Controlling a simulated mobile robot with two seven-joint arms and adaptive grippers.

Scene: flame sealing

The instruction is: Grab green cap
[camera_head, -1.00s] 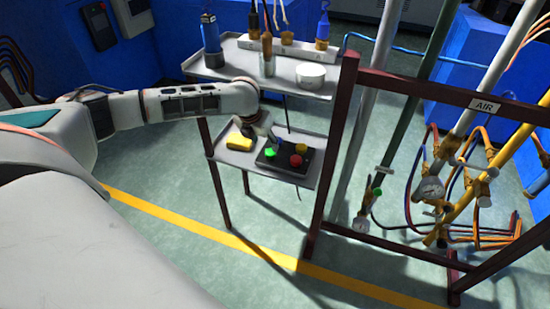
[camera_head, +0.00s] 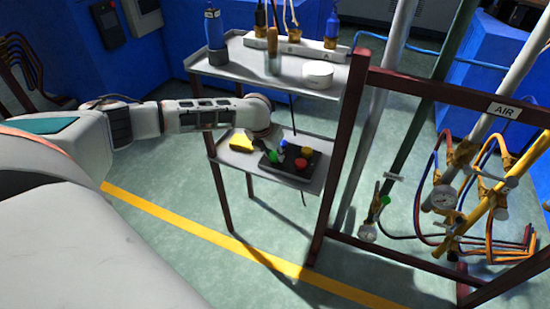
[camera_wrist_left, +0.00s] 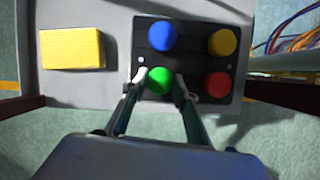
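The green cap (camera_wrist_left: 159,80) sits in the near left spot of a black holder (camera_wrist_left: 190,62). It also shows in the head view (camera_head: 273,156). My left gripper (camera_wrist_left: 161,79) is open, with one fingertip on each side of the green cap. I cannot tell whether the fingertips touch it. In the head view my left gripper (camera_head: 264,137) is small and partly hidden by its wrist. The blue cap (camera_wrist_left: 162,36), yellow cap (camera_wrist_left: 222,41) and red cap (camera_wrist_left: 217,85) sit in the same holder. My right gripper is not in view.
The holder and a yellow block (camera_wrist_left: 71,48) lie on the lower shelf (camera_head: 229,158) of a cart. The upper shelf (camera_head: 270,70) above holds a white round container (camera_head: 318,74) and tools. A dark red frame (camera_head: 345,150) with pipes stands to the right.

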